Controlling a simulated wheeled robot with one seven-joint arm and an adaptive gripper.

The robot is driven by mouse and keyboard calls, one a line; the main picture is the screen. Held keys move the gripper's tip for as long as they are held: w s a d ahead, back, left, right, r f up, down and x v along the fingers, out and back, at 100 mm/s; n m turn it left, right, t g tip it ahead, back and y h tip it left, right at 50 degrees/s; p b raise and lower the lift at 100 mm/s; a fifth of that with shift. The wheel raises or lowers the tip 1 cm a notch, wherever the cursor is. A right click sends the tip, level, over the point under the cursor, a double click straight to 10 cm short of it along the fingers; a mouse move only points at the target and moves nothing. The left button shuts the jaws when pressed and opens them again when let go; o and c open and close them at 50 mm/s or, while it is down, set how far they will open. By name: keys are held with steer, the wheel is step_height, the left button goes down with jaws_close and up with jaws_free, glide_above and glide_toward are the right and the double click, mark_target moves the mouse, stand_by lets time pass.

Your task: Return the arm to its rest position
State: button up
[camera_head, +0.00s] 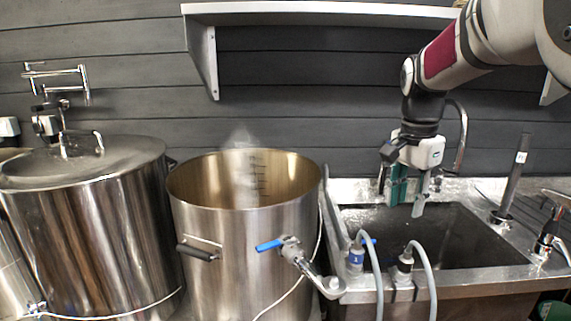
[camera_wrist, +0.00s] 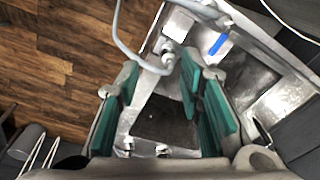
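My gripper (camera_head: 408,192) hangs from my arm over the left back part of the sink (camera_head: 440,222), fingers pointing down. Its green-padded fingers are apart with nothing between them. In the wrist view, my gripper (camera_wrist: 160,100) also shows open and empty, with the sink basin and its front ledge below it. My arm comes in from the upper right of the head view, in front of the wall.
An open steaming kettle (camera_head: 245,235) with a blue-handled valve stands left of the sink. A lidded kettle (camera_head: 90,230) is farther left. A shelf (camera_head: 320,12) runs above. Hoses (camera_head: 425,270), a faucet (camera_head: 463,135) and an upright tube (camera_head: 515,180) surround the sink.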

steer(key=s+a+r+n+t+p, duration=0.1)
steer(key=s+n, duration=0.5)
steer(key=s, duration=0.9)
steer(key=s+a+r+n+t+p, duration=0.1)
steer(key=s+n, duration=0.5)
steer(key=s, duration=1)
steer(key=a+t+p, duration=0.1)
steer(key=a+p, duration=0.1)
steer(key=a, duration=0.1)
steer(key=shift+s+a+n+y+p, duration=0.25)
steer(key=shift+n+y+p, duration=0.15)
